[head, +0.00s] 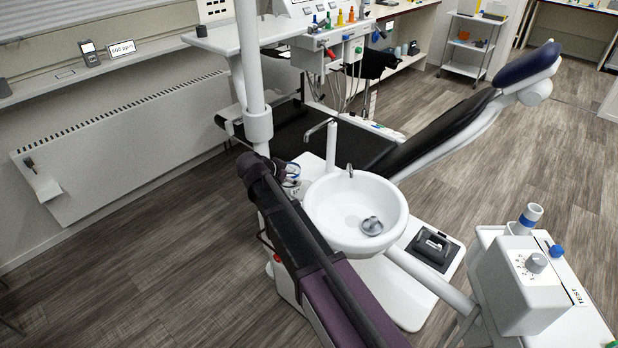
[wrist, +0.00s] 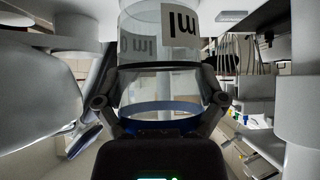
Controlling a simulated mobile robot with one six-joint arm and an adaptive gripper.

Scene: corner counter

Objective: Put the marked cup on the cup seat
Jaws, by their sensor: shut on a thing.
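A clear cup (wrist: 160,88) with a white label, dark lettering and a blue band fills the middle of the wrist view. My gripper (wrist: 161,82) is shut on it, one finger on each side. In the head view my dark arm comes up from the bottom, left of the white basin (head: 325,205), and hides most of the gripper. A small clear and bluish thing (head: 291,170) shows beside the arm's end, near the bent spout (head: 318,127); it looks like the held cup. I cannot make out the cup seat, or whether the cup touches anything below it.
A metal piece (head: 371,226) lies in the basin. A blue-banded cup-like thing (head: 531,214) stands on the white unit at right. The dental chair (head: 435,130) lies behind the basin. An instrument tray unit (head: 330,40) hangs above. Floor at left is free.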

